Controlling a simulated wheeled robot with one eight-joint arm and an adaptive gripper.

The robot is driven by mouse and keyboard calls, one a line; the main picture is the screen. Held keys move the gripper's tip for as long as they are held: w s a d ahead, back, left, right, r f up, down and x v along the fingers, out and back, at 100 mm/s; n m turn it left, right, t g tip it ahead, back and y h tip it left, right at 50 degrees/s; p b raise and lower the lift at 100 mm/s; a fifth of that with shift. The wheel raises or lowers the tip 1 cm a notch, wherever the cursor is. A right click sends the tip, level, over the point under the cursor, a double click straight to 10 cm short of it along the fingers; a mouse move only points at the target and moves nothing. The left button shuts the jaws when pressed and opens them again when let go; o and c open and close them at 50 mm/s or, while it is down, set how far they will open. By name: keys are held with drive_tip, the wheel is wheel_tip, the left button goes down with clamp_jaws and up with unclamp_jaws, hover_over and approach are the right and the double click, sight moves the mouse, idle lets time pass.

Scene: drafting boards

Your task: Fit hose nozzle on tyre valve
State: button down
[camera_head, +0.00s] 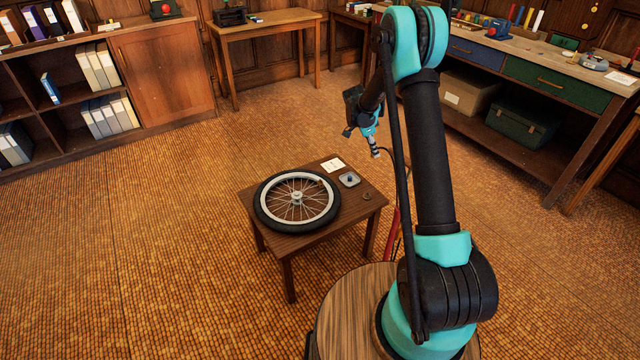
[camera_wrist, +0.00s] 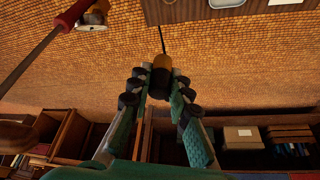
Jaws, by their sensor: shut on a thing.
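My gripper (camera_head: 370,136) is raised in the air behind and to the right of the small table, apart from the wheel. In the wrist view the gripper (camera_wrist: 158,92) is shut on the hose nozzle (camera_wrist: 161,64), a dark piece with a brass-coloured end. The nozzle also shows below the gripper in the head view (camera_head: 375,153). A thin black hose (camera_wrist: 163,38) runs from it. The spoked wheel with a black tyre (camera_head: 262,213) lies flat on the small table. I cannot make out the tyre valve clearly.
The small brown table (camera_head: 350,209) also bears a white card (camera_head: 333,165), a grey dish (camera_head: 349,180) and a small ring (camera_head: 366,196). A red pump (camera_head: 391,232) stands at the table's right, partly behind my arm. The floor to the left is clear.

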drive_tip(key=shift+a, duration=0.1)
drive_tip(key=w+a, duration=0.1)
drive_tip(key=a, duration=2)
drive_tip(key=shift+w, duration=0.4)
idle(0.8)
drive_tip(key=shift+f, duration=7.05)
drive_tip(key=shift+f, duration=1.35)
drive_tip(key=c, duration=1.3)
unclamp_jaws()
drive_tip(key=shift+c, duration=0.2)
